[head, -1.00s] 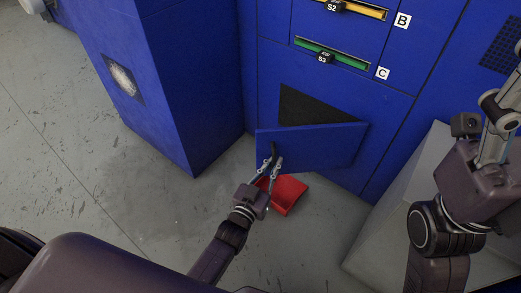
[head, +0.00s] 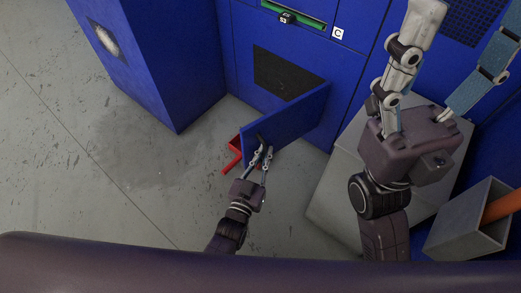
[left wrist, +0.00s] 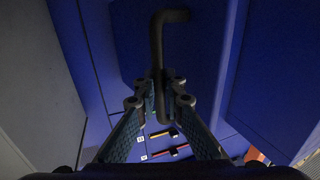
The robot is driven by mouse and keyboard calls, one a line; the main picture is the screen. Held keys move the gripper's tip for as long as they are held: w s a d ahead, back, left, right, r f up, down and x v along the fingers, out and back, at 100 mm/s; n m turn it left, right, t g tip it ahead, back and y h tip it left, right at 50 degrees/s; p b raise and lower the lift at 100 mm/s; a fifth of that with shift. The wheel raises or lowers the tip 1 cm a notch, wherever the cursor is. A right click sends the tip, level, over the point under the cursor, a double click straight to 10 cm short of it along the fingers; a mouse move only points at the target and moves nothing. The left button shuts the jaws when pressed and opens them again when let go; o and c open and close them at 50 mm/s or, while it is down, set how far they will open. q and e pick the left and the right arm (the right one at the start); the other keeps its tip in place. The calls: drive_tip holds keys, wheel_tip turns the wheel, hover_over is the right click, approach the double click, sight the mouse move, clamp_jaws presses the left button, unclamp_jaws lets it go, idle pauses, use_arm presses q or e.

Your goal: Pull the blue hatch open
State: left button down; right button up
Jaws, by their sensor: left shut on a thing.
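The blue hatch (head: 293,119) stands swung out from the machine's blue front, hinged on its right side. The dark opening (head: 288,72) shows behind it. A dark bent handle (head: 261,139) sits near the hatch's free edge. My left gripper (head: 262,152) is shut on this handle. In the left wrist view the handle (left wrist: 157,38) rises from between the fingertips of the left gripper (left wrist: 158,88), with the hatch's blue face (left wrist: 204,42) behind. My right gripper (head: 468,22) is open and empty at the upper right, its fingertips cut off by the frame.
A red object (head: 233,160) is on the floor, partly behind the hatch. A blue cabinet (head: 150,60) stands at left. A grey block (head: 330,185) and an open grey box (head: 465,235) with an orange item stand at right. Floor at left is clear.

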use_arm(q)
drive_tip(key=shift+s, duration=0.1)
drive_tip(key=c, duration=2)
unclamp_jaws()
drive_tip(key=shift+c, duration=0.2)
drive_tip(key=shift+d, duration=0.1)
